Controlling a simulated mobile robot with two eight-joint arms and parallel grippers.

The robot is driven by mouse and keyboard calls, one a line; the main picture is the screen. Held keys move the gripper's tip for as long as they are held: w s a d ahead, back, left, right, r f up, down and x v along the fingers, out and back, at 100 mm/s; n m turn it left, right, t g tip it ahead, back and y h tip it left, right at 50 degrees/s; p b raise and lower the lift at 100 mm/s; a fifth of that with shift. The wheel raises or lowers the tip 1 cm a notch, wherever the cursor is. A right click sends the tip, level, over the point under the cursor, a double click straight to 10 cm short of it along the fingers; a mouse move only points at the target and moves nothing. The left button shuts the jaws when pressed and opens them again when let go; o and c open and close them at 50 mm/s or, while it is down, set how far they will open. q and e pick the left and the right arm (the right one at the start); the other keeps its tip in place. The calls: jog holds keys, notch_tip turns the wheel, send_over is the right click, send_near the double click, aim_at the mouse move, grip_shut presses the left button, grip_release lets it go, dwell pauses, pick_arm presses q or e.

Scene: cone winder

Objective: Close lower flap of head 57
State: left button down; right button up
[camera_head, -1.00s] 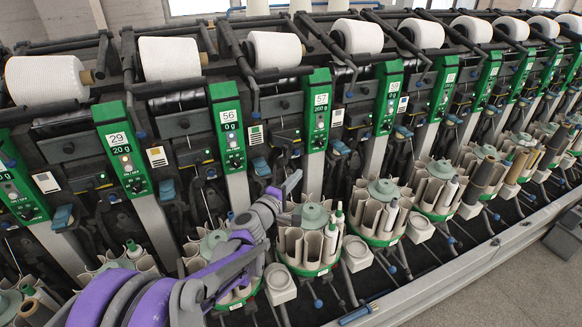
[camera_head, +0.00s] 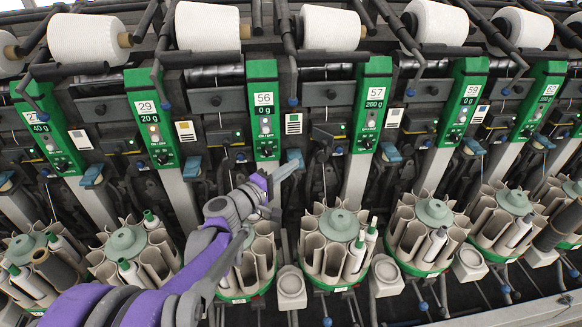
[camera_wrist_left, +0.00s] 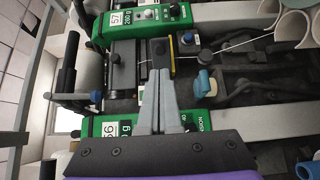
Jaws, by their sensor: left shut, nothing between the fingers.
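Head 57 is marked by its green panel (camera_head: 370,105), which also shows in the left wrist view (camera_wrist_left: 140,20). A dark piece (camera_head: 324,137) juts out left of that panel; I cannot tell for sure that it is the lower flap. My left gripper (camera_head: 294,165) is shut and empty, reaching up between the panels of heads 56 and 57. In the left wrist view my left gripper (camera_wrist_left: 159,45) has its tips over or against a dark plate with a yellow spot; contact is unclear. My right gripper is not in view.
The green panel of head 56 (camera_head: 264,110) stands left of the fingers. A blue lever (camera_wrist_left: 205,83) is close beside them. White yarn cones (camera_head: 330,27) line the top. Round bobbin magazines (camera_head: 335,245) stand below, in front of the heads.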

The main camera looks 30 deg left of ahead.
pick_arm(q)
send_near(332, 146)
jog(key=w, duration=0.2)
jog(key=w+r+p, duration=0.1)
jog(key=w, duration=0.1)
jog(key=shift+w+a, duration=0.1)
jog(key=shift+a, duration=0.3)
jog(key=shift+r, duration=0.1)
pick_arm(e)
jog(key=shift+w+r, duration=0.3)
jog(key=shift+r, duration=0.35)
